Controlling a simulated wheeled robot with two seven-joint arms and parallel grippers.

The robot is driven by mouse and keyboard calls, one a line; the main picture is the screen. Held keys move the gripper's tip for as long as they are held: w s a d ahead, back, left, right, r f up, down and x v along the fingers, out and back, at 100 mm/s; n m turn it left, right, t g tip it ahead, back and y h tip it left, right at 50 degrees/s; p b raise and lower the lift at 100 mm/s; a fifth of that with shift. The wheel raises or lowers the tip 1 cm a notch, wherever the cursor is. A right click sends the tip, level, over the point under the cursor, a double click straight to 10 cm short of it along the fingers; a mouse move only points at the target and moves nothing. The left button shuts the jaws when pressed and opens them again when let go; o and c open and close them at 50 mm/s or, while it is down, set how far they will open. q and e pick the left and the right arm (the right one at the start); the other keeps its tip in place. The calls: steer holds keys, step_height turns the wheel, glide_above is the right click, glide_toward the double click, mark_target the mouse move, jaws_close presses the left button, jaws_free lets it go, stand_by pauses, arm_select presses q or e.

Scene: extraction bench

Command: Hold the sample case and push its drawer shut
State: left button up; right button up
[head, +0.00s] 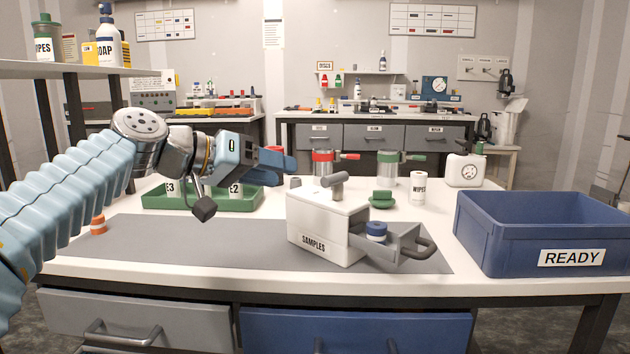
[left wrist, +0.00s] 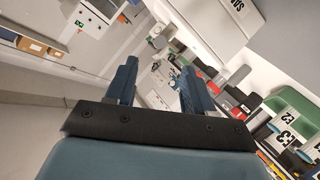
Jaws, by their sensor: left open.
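The white sample case (head: 322,228), labelled SAMPLES, stands on the grey mat with a grey handle (head: 336,186) on its top. Its grey drawer (head: 405,243) sticks out to the right, with a dark pull at its end. A blue-and-white round item (head: 376,231) sits at the drawer, near the case. My left gripper (head: 278,160) is above and behind the green tray, to the left of the case and apart from it. In the left wrist view its two blue fingers (left wrist: 158,82) are spread with nothing between them. My right gripper is not in view.
A blue READY bin (head: 545,214) stands at the right. A green tray (head: 202,200) with labelled items is at the left behind the mat (head: 190,240). An orange-and-white item (head: 98,225) stands at the mat's left edge. Red and green devices and a WIPES roll (head: 419,188) are behind the case.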

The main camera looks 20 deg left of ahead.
mark_target(324, 181)
arm_select(q)
steer(key=p+x, duration=0.1)
steer(key=x, duration=0.9)
steer(key=shift+w+d, duration=0.1)
steer(key=shift+w, duration=0.15)
steer(key=shift+c, duration=0.2)
jaws_close()
stand_by(0.5)
